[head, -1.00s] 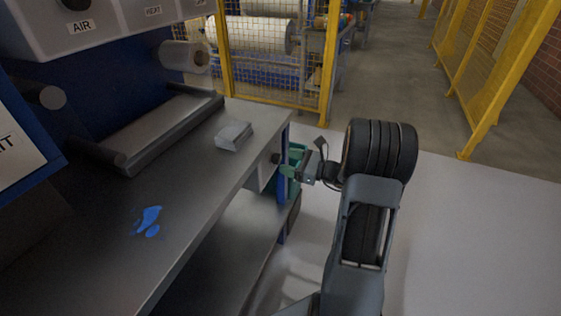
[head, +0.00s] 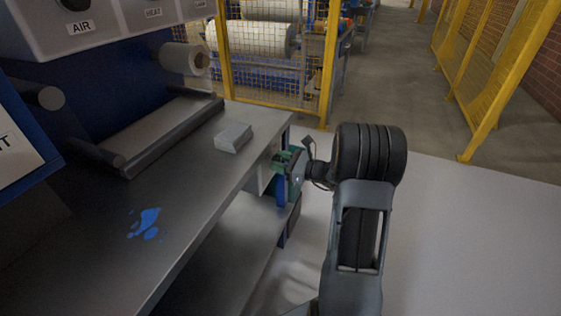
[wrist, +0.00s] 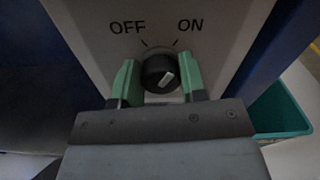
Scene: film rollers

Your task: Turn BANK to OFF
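A black round knob (wrist: 155,68) sits on a light panel (wrist: 95,30) under the printed words OFF, on the left, and ON, on the right. Its pale pointer mark leans up and to the right, toward ON. No BANK label is readable. My gripper (wrist: 159,82) is open, with one green finger on each side of the knob and a small gap showing on both sides. In the head view my gripper (head: 285,165) is at the bench's end panel (head: 266,172), and the knob is hidden there.
A metal bench (head: 195,180) with a white block (head: 233,137) and a blue stain (head: 145,223) runs along the left. A teal bin (wrist: 283,112) stands right of the panel in the wrist view. Yellow mesh fencing (head: 268,60) is behind; the floor at right is clear.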

